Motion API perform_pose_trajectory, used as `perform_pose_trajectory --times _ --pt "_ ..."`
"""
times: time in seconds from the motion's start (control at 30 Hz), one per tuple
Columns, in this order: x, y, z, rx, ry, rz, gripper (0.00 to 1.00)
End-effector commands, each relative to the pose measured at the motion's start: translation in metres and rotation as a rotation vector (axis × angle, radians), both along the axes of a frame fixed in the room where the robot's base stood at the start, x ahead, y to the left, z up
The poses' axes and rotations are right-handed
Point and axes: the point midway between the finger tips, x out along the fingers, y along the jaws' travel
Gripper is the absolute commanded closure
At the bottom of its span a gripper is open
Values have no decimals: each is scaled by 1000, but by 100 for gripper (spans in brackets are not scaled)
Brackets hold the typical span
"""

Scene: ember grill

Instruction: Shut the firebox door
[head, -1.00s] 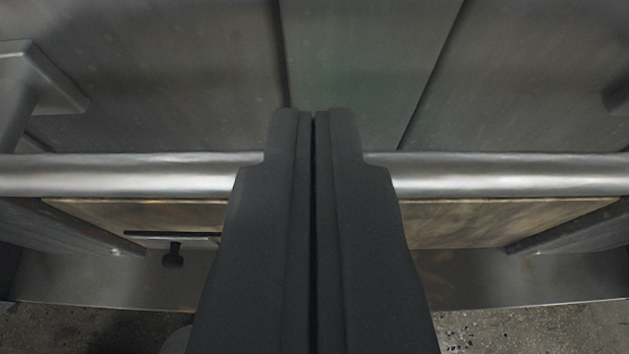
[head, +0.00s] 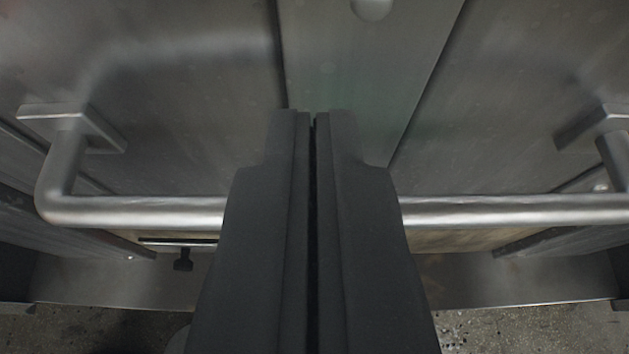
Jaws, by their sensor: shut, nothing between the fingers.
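A large grey steel panel, which looks like the firebox door (head: 185,140), fills the upper part of the view. A long horizontal bar handle (head: 135,211) stands off it on a bracket at each end. My gripper (head: 314,115) is in the middle with its two dark fingers pressed together and nothing between them. The fingers cross in front of the bar and hide its middle. Their tips show against a lighter vertical strip of the panel. I cannot tell whether they touch the panel or the bar.
Below the bar is a brownish panel, mostly hidden, with a dark slot and a small black knob (head: 183,260). A grey steel ledge (head: 100,280) runs beneath it. Speckled floor (head: 540,325) shows along the bottom edge.

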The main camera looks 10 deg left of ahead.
Motion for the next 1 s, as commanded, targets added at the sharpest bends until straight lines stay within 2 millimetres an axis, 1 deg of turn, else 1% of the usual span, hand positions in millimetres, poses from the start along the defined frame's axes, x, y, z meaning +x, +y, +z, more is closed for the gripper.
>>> perform_pose_trajectory --times 0.27,0.37,0.5,0.7,0.8,1.0 --pt "-22 -4 15 3 -7 3 100" --pt "-33 -8 19 1 -6 0 100" --pt "-52 -12 29 4 -8 1 100" --pt "-71 -17 38 3 -6 0 100" --pt "-77 -19 41 3 -8 2 100" --pt "-81 -21 44 3 -7 0 100"
